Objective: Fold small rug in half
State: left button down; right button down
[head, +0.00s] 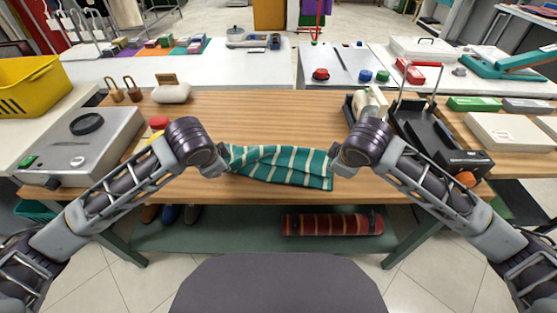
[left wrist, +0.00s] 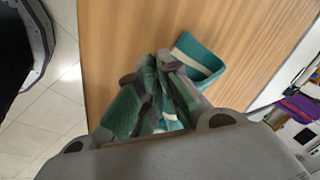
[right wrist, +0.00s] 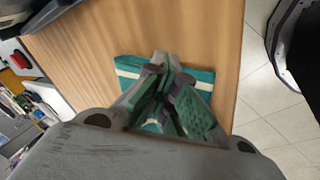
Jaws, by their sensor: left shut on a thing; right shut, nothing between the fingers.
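The small rug (head: 280,165) is green-teal with pale stripes and lies near the front edge of the wooden table, between my two grippers. My left gripper (head: 225,165) is at its left end; in the left wrist view the fingers (left wrist: 155,95) are shut on bunched rug cloth, with a curled part of the rug (left wrist: 200,58) beyond them. My right gripper (head: 335,164) is at the rug's right end. In the right wrist view its fingers (right wrist: 165,85) are shut with nothing between them, over the flat rug (right wrist: 130,66). The rug's far side is partly hidden by the fingers.
The wooden table (head: 260,115) is clear behind the rug. A grey machine (head: 85,140) stands at the left, and a black tray (head: 430,140) with a red handle stands at the right.

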pick_arm(q)
jog(key=shift+f, duration=0.25)
pick_arm(e)
jog(key=shift+f, duration=0.25)
pick_arm(q)
jog(key=c, duration=1.9)
grip_release()
pick_arm(e)
jog(key=c, duration=2.1)
grip_release()
pick_arm(q)
jog(key=o, duration=0.5)
pick_arm(e)
jog(key=o, duration=0.5)
pick_arm(q)
jog(key=shift+o, duration=0.2)
pick_arm(e)
jog(key=shift+o, duration=1.2)
pick_arm(q)
jog(key=shift+s, duration=0.1)
pick_arm(e)
jog(key=shift+s, duration=0.1)
